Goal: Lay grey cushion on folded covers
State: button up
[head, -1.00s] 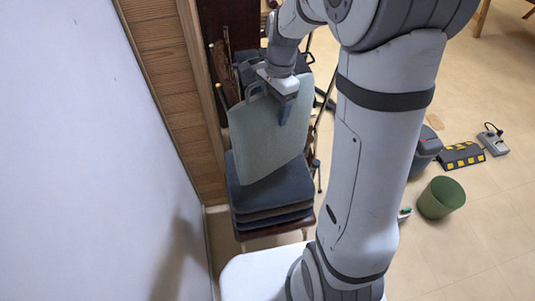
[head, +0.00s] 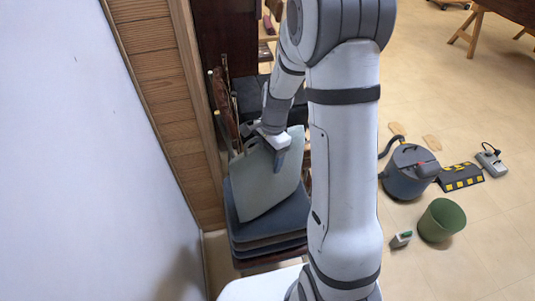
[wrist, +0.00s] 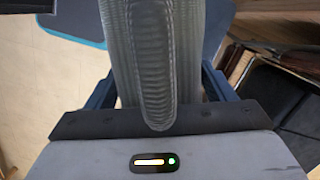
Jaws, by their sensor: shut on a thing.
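The grey cushion (head: 262,183) is a flat, pale grey-green pad, tilted upright above the stack of folded covers. My gripper (head: 278,156) is shut on its upper right part. In the wrist view, the cushion's ribbed grey surface (wrist: 188,60) runs between the blue fingers of my gripper (wrist: 158,92). The folded covers (head: 268,240) are a neat stack of dark blue and brownish-grey layers on a seat by the wall. The cushion's lower edge overlaps the top cover in the head view; I cannot tell whether it touches. My arm hides the stack's right side.
A white wall (head: 90,160) and wood panelling (head: 150,80) stand close on the left. Dark furniture is behind the stack. On the floor at right are a grey canister vacuum (head: 405,180), a green bin (head: 440,220) and a black-yellow striped block (head: 460,177). Open floor lies beyond.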

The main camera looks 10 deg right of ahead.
jog(key=shift+s+r, duration=0.1)
jog(key=o, duration=1.7)
